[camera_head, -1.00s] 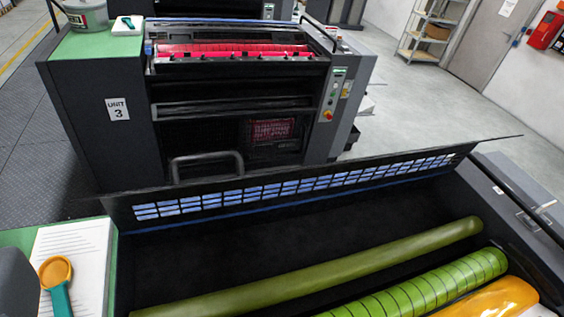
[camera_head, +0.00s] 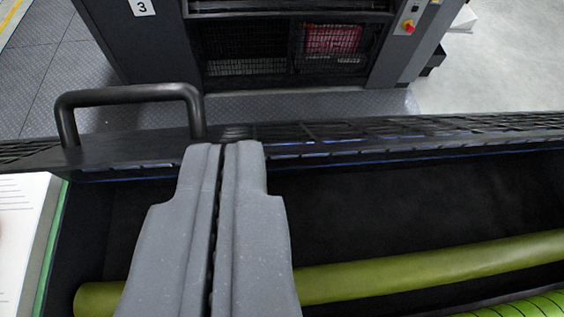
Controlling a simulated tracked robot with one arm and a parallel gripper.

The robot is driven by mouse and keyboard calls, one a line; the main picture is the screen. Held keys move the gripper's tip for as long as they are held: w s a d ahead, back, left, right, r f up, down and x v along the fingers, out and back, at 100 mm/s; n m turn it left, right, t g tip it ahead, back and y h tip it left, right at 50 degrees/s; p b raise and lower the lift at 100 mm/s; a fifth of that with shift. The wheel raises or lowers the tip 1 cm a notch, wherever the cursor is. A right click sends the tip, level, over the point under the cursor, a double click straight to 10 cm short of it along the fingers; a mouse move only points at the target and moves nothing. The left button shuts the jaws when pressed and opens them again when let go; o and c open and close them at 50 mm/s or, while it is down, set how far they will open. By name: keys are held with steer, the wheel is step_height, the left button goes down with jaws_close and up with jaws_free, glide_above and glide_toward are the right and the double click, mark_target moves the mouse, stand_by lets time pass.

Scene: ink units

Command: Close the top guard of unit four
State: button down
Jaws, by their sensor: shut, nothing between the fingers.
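The top guard (camera_head: 400,138) of the near unit is a dark slotted panel, seen almost edge-on across the middle of the head camera view. It stands open, and the rollers below it are uncovered. Its black loop handle (camera_head: 130,95) rises from the guard at the left. My gripper (camera_head: 222,147) is shut and empty, with both grey fingers together. Its tips overlap the guard's lower edge in the picture, just right of and below the handle's right leg. I cannot tell whether they touch the guard. The fingers hide part of the olive roller.
An olive roller (camera_head: 430,268) and a bright green roller (camera_head: 530,305) lie in the open unit. White paper (camera_head: 22,230) lies at the left edge. Unit 3 (camera_head: 300,40) stands beyond, across a strip of dark floor plates (camera_head: 300,103).

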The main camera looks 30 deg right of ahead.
steer(key=p+x, duration=0.1)
steer(key=x, duration=0.8)
steer(key=shift+p, duration=0.35)
steer(key=shift+w+f, duration=0.15)
steer(key=shift+w, duration=0.15)
steer(key=shift+d+f, duration=0.1)
steer(key=shift+s+a+f, duration=0.25)
steer(key=shift+s+f, duration=0.4)
steer(key=shift+s, duration=0.05)
steer(key=shift+s+a+f, duration=0.2)
steer(key=shift+s+f, duration=0.45)
steer(key=shift+s, duration=0.05)
